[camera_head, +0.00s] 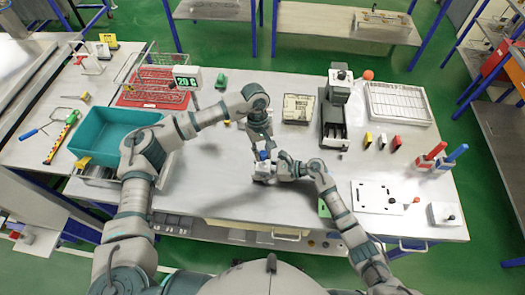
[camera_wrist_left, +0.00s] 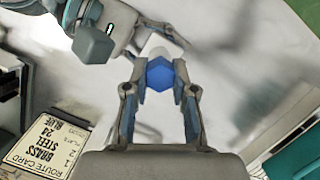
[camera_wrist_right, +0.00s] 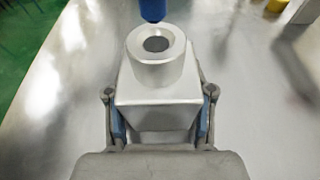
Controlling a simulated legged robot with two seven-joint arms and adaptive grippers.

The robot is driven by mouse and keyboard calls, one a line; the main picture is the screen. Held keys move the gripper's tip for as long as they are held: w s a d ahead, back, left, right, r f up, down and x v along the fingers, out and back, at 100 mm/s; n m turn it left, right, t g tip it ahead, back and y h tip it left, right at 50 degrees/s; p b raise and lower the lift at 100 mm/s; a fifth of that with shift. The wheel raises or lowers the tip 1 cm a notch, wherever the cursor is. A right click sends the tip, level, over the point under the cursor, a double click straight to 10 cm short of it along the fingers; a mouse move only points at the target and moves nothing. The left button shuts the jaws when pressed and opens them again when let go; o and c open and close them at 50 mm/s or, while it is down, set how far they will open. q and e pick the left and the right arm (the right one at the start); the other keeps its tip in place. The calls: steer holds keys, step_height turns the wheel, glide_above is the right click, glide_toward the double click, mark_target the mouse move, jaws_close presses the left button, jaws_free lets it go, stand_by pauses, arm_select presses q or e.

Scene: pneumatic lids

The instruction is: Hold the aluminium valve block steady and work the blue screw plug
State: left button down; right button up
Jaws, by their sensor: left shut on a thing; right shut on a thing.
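The blue screw plug (camera_wrist_left: 160,74) is between the fingertips of my left gripper (camera_wrist_left: 160,88), which is shut on it. In the right wrist view the plug (camera_wrist_right: 152,10) shows at the top edge, just beyond the boss. The aluminium valve block (camera_wrist_right: 158,90) has a round raised boss with a dark, open hole (camera_wrist_right: 156,44). My right gripper (camera_wrist_right: 158,105) is shut on the block's sides. In the head view the plug (camera_head: 263,155) is just above the block (camera_head: 262,172), with the left gripper above and the right gripper (camera_head: 275,170) at the right.
A teal bin (camera_head: 105,140) and red rack (camera_head: 155,85) stand to the left. A route card (camera_head: 297,108), grey machine (camera_head: 335,110) and white wire tray (camera_head: 398,103) stand behind and right. A white plate (camera_head: 376,197) lies at front right. The bench around the block is clear.

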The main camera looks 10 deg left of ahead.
arm_select(q)
steer(key=shift+f, duration=1.2)
steer(key=m+y, duration=0.1)
steer(key=m, duration=0.3)
steer(key=shift+d, duration=0.1)
steer(key=m+y, duration=0.1)
steer(key=m, duration=0.3)
steer(key=shift+d, duration=0.15)
steer(key=m, duration=0.3)
steer(key=shift+y, duration=0.4)
steer(key=m+y, duration=0.1)
steer(key=m, duration=0.4)
steer(key=shift+s+d+t, duration=0.1)
steer(key=shift+t, duration=0.3)
